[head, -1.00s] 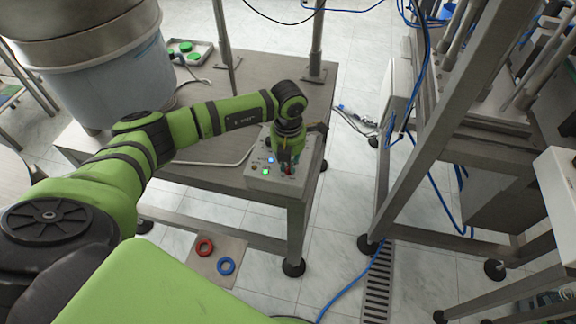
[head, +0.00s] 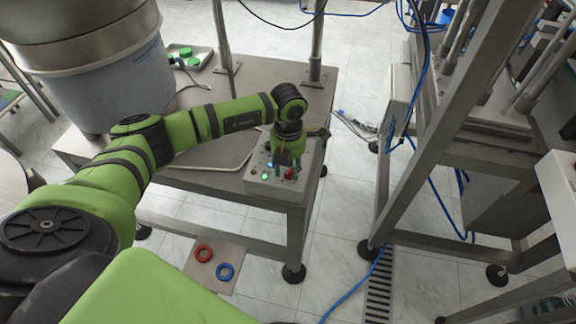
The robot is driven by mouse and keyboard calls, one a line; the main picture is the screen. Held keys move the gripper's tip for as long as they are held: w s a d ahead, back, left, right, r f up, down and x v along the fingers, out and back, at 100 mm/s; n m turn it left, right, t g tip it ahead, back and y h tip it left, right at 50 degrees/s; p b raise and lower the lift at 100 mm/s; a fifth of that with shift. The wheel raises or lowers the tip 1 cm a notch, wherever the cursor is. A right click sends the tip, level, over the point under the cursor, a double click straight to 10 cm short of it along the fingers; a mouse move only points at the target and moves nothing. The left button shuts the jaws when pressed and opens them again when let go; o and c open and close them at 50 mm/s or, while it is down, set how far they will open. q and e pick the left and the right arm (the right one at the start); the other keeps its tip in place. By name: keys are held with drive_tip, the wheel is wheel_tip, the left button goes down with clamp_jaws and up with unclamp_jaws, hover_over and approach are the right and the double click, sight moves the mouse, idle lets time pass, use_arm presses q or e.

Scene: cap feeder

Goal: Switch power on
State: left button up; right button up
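The grey control box (head: 262,187) sits at the front right corner of the metal table. Its sloping panel carries small indicators, among them a lit green light (head: 264,178), and a red knob (head: 290,173). My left gripper (head: 281,170) points down over the panel, just left of the red knob. Its fingers are small and dark here, so I cannot tell whether they are open or shut, or whether they touch a control. The gripper and wrist hide part of the panel. My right gripper is out of view.
A large bluish drum (head: 115,85) stands at the table's back left.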

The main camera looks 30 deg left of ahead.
sight(288, 170)
use_arm(q)
drive_tip(key=shift+r, duration=0.25)
wheel_tip(288, 170, up, 12)
drive_tip(key=shift+f, duration=0.25)
idle(0.6)
